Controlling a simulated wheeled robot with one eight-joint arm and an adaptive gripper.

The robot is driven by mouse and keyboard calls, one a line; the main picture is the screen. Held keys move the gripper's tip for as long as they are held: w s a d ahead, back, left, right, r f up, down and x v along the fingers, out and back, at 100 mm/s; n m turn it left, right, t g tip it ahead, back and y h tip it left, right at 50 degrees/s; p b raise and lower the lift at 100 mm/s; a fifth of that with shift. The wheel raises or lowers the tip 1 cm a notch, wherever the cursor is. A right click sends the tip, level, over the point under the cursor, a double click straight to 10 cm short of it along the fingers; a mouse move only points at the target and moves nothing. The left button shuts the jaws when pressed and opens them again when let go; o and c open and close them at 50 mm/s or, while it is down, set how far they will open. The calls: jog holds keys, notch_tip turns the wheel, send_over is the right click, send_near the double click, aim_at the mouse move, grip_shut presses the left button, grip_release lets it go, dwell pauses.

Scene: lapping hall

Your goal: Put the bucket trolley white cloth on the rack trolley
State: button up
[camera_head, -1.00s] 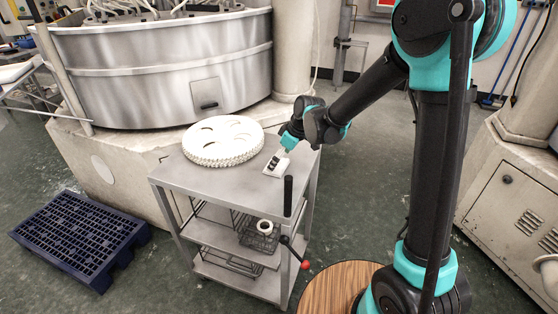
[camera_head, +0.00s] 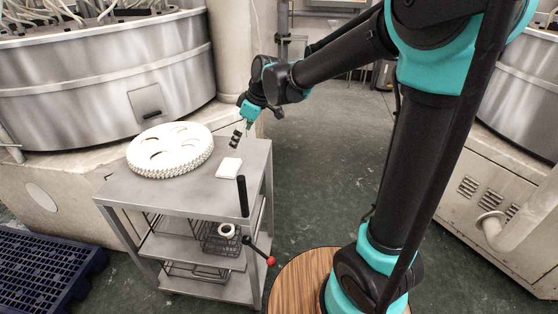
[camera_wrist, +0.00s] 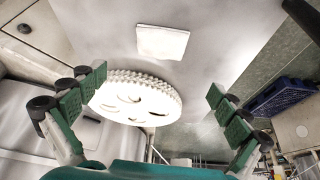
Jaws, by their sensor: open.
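A folded white cloth (camera_head: 229,168) lies flat on the top shelf of the grey rack trolley (camera_head: 200,197), right of a white toothed disc. It also shows in the wrist view (camera_wrist: 162,42), on the trolley's grey top. My gripper (camera_head: 238,137) is above the trolley top, just behind the cloth in the head view and apart from it. In the wrist view my gripper's green-padded fingers (camera_wrist: 157,110) are spread wide with nothing between them. No bucket trolley can be made out in these frames.
The white toothed disc (camera_head: 170,150) with round holes covers the left of the trolley top. Wire baskets and a white ring (camera_head: 226,230) are on a lower shelf. A blue pallet (camera_head: 45,268) lies at left.

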jog(key=s+d+f+m+t+h, duration=0.1)
jog(key=s+d+f+m, duration=0.3)
jog(key=d, duration=0.6)
jog(key=s+d+f+m+t+h, duration=0.1)
jog(key=s+d+f+m, duration=0.3)
jog(key=d, duration=0.7)
jog(key=s+d+f+m+h, duration=0.2)
jog(key=s+d+f+m, duration=0.2)
jog(key=s+d+m, duration=0.2)
jog(key=s+d, duration=0.2)
jog(key=d, duration=0.2)
jog(key=shift+s+d+m+t+h, duration=0.15)
jog(key=shift+m+t+h, duration=0.15)
jog(key=shift+m+t, duration=0.1)
jog(key=shift+c, duration=0.5)
